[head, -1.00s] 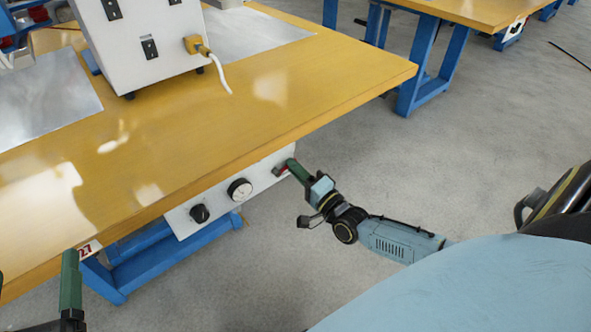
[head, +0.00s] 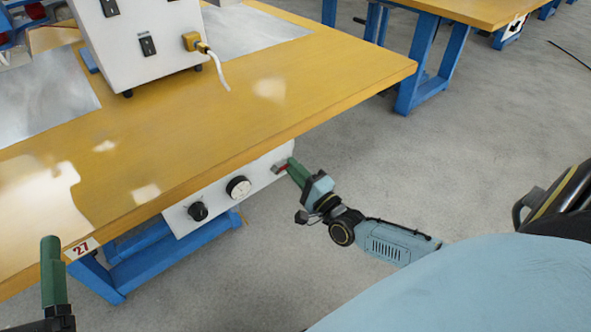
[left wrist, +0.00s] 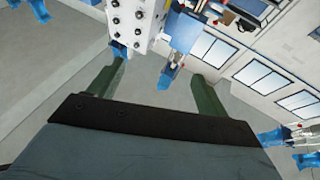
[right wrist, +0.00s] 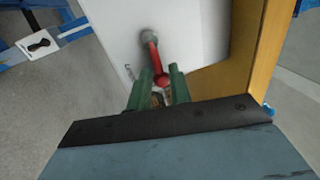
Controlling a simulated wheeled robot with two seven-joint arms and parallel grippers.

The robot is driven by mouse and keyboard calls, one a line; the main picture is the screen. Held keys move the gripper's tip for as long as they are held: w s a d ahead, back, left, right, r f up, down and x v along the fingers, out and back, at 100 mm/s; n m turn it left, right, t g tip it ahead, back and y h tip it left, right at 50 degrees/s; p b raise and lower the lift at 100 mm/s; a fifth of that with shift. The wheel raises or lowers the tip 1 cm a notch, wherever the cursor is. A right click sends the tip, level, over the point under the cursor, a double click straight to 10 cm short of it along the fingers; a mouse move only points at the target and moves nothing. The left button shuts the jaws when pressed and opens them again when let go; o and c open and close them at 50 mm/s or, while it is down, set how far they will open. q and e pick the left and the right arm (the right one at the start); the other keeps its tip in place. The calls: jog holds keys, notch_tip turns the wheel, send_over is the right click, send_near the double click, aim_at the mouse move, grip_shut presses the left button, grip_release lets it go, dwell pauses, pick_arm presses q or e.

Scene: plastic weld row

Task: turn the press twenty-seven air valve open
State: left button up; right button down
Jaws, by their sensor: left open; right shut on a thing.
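The air valve's red lever (head: 280,167) is at the right end of a white panel (head: 181,221) under the front edge of the table marked 27 (head: 82,248). In the right wrist view the red lever (right wrist: 154,57) runs from a round grey hub (right wrist: 148,35) to a red ball end between my fingers. My right gripper (head: 293,168) is shut on the lever's end; its fingers also show in the right wrist view (right wrist: 160,84). My left gripper (left wrist: 157,80) is open and empty; in the head view it is at the lower left, beside the table's front edge.
A round gauge (head: 238,187) and a black knob (head: 198,211) sit on the panel left of the valve. The wooden tabletop (head: 230,110) overhangs them. A white machine (head: 145,45) with a yellow plug stands on top. Bare floor (head: 400,170) lies to the right.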

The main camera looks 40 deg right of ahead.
jog(key=c, duration=1.5)
grip_release()
jog(key=shift+f, duration=0.1)
pick_arm(q)
notch_tip(320, 180, down, 12)
jog(key=a+g+y+p, duration=0.2)
jog(key=g+y+p, duration=0.1)
jog(key=g, duration=0.5)
jog(key=shift+s+a+f, duration=0.15)
jog(key=shift+s+a, duration=0.1)
jog(key=shift+s, duration=0.05)
pick_arm(e)
jog(key=shift+v, duration=6.75)
